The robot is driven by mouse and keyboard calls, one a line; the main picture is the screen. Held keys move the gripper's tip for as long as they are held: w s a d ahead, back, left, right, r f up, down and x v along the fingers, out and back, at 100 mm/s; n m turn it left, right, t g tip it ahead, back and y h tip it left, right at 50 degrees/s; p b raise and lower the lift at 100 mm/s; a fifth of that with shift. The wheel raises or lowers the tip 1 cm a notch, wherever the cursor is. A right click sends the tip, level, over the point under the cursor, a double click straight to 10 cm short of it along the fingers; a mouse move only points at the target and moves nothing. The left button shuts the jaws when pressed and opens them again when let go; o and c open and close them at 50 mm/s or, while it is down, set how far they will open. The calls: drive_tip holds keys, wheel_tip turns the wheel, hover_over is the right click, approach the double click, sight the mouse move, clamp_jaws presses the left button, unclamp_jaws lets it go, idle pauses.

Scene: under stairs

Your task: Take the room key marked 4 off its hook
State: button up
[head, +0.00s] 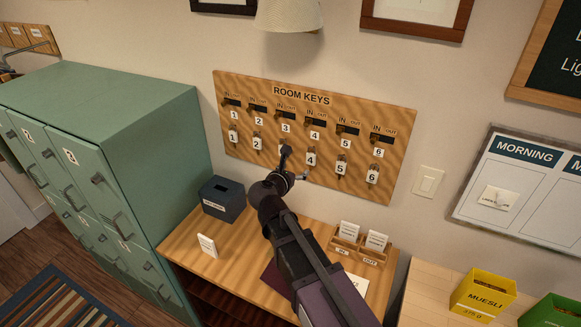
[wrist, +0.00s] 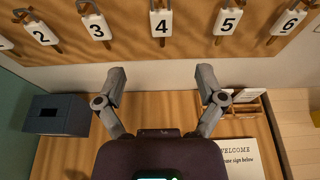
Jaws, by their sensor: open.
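The room key marked 4 hangs by its white tag (head: 311,159) on the wooden ROOM KEYS board (head: 395,160). In the wrist view the same tag (wrist: 161,24) is at the top centre, with its hook above it. My gripper (head: 295,164) is open and empty, in front of the board and just below and left of key 4 in the head view. In the wrist view its two fingers (wrist: 161,73) are spread apart below the tag, clear of it. In the head view my gripper hides most of key 3.
Key 3 (wrist: 97,27) and key 5 (wrist: 228,22) hang on either side of key 4. Below are a wooden desk (head: 190,247), a dark box (head: 222,199) and a wooden card holder (head: 372,254). Green lockers (head: 130,110) stand at left.

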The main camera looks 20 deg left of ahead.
sight(310, 157)
drive_tip(key=shift+w+f, duration=0.1)
drive_tip(key=shift+w, duration=0.05)
drive_tip(key=b+x, duration=0.4)
drive_tip(key=x, duration=0.9)
drive_tip(key=shift+w+d, duration=0.1)
drive_tip(key=shift+w, duration=0.2)
drive_tip(key=shift+c, duration=0.2)
clamp_jaws()
idle(0.3)
